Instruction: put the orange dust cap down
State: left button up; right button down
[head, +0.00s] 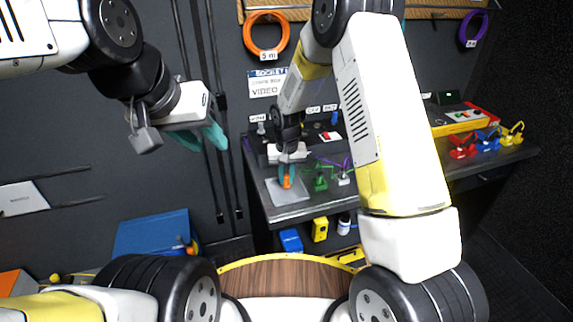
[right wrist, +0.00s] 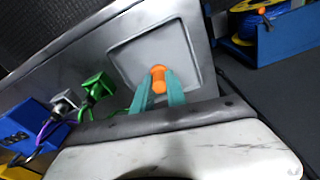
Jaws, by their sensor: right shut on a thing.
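The orange dust cap (right wrist: 158,79) is a small orange piece between the teal fingertips of my right gripper (right wrist: 157,90) in the right wrist view. The gripper is shut on it. Cap and fingers are over a grey shallow tray (right wrist: 188,48) on the bench; I cannot tell whether the cap touches the tray. In the head view the orange cap (head: 286,182) shows at the tip of my right gripper (head: 285,174), over the tray (head: 290,196). My left gripper (head: 214,136) is raised at upper left, away from the bench; its teal fingers look apart, with nothing between them.
A green connector (head: 320,180) and a silver one (head: 344,178) with cables stand right of the tray. Red, blue and yellow pieces (head: 487,140) stand at the bench's right end. A blue bin (head: 155,232) sits low at left. Blue and yellow boxes (head: 320,229) are below the bench edge.

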jog(key=shift+f, duration=0.35)
jog(key=shift+f, duration=0.2)
jog(key=c, duration=1.3)
grip_release()
jog(key=shift+c, duration=0.2)
jog(key=shift+r, duration=0.1)
jog(key=s+d+r, duration=0.2)
jog(key=r, duration=0.8)
jog(key=s+d+r, duration=0.2)
jog(key=s+r, duration=0.1)
jog(key=r, duration=0.7)
jog(key=s+d+r+t, duration=0.1)
jog(key=s+d+r, duration=0.2)
jog(key=s, duration=0.4)
jog(key=s+d+r+t+y, duration=0.1)
jog(key=s+d+r+t, duration=0.1)
jog(key=s+r, duration=0.3)
jog(key=s+d+r+t+y, duration=0.1)
jog(key=s+d+r, duration=0.3)
jog(key=s, duration=0.5)
jog(key=shift+s+d+m+t, duration=0.3)
jog(key=shift+d+m+t, duration=0.1)
jog(key=shift+d, duration=0.2)
